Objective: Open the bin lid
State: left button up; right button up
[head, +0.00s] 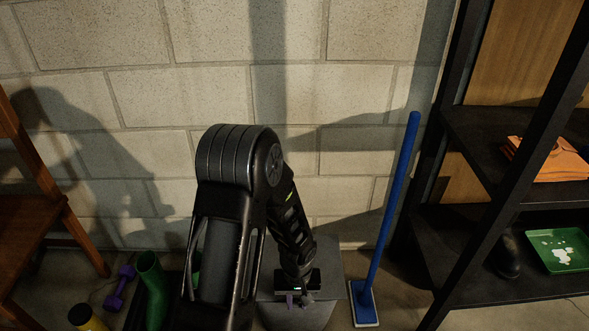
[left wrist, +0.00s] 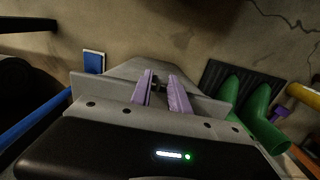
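The grey bin (head: 328,262) stands on the floor by the wall, partly hidden behind my left arm. My left gripper (head: 297,298) is low over the bin's top. In the left wrist view, its two pale purple fingers (left wrist: 161,77) stand apart with a gap between them, in front of the bin's grey surface (left wrist: 140,68). I see nothing clearly held between them. I cannot tell whether the fingertips touch the lid. The lid's edge and any handle are not clear. My right gripper is not in view.
A blue-handled tool (head: 385,215) stands upright right of the bin. A black shelf (head: 480,290) is farther right. Green boots (head: 152,285), a purple dumbbell (head: 120,288) and a wooden chair (head: 35,220) are at left. The block wall (head: 200,95) is behind.

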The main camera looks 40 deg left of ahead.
pick_arm(q)
grip_shut()
notch_tip(320, 180, up, 7)
jog(key=w+p, duration=0.1)
jog(key=p, duration=0.5)
jog(key=shift+a+r, duration=0.2)
jog(key=shift+a, duration=0.25)
jog(key=shift+w, duration=0.15)
notch_tip(320, 180, up, 6)
jog(key=w+a+p, duration=0.2)
jog(key=p, duration=0.3)
jog(key=shift+w+r, duration=0.25)
jog(key=shift+w, duration=0.1)
jog(key=shift+a, duration=0.1)
